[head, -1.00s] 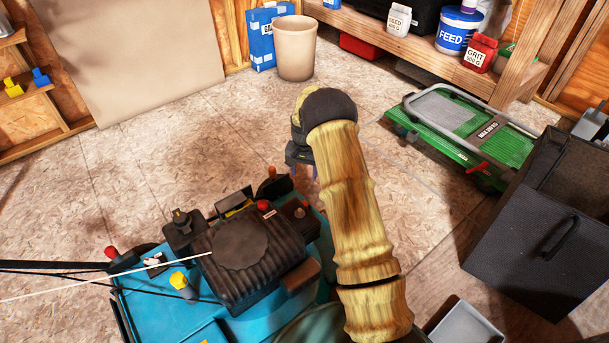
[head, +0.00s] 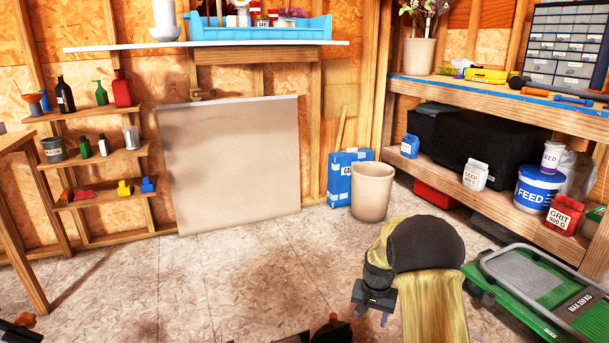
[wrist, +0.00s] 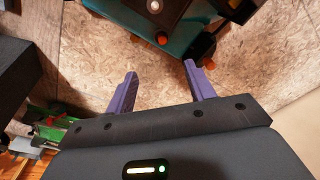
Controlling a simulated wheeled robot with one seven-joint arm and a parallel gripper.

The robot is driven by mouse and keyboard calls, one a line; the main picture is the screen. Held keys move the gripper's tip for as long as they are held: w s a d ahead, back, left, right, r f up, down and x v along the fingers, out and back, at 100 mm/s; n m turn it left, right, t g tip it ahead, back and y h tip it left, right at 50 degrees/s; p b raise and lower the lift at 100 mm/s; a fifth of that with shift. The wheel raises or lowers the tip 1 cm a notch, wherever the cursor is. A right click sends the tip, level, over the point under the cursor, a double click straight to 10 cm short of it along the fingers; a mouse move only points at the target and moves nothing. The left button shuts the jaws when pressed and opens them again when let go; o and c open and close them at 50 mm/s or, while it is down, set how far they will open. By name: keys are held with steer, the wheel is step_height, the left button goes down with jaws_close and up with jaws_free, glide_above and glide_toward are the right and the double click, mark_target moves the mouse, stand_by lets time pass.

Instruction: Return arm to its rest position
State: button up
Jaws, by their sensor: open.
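My arm shows at the bottom of the head view, its wooden-looking link bent over at a dark joint, with my gripper (head: 371,314) hanging below and left of that joint. In the wrist view my gripper (wrist: 157,82) has its two purple fingers spread apart with nothing between them. Beyond the fingers lie bare floorboards and, at the top, part of the teal mower (wrist: 163,50). In the head view only small dark tips of the mower show at the bottom edge.
A beige bin (head: 372,192) and a blue box (head: 343,178) stand by the back wall. The workbench (head: 490,190) lines the right wall. A beige panel (head: 233,165) leans at the back. Floor left of my arm is open.

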steer(key=s+a+r+n+t+p, duration=0.15)
steer(key=s+r+p, duration=0.25)
steer(key=s+r, duration=0.75)
steer(key=s+a+r+n+p, duration=0.25)
steer(key=s+r+p, duration=0.25)
steer(key=s+r, duration=0.7)
steer(key=w+p+v, duration=0.2)
steer(key=p+v, duration=1.4)
steer(key=p, duration=0.2)
steer(key=w+r+p+v, duration=0.1)
steer(key=w+p+v, duration=0.1)
steer(key=p+v, duration=1.5)
steer(key=shift+d+p, duration=0.45)
steer(key=shift+p, duration=0.25)
steer(key=shift+w+f, duration=0.1)
steer(key=shift+f, duration=0.05)
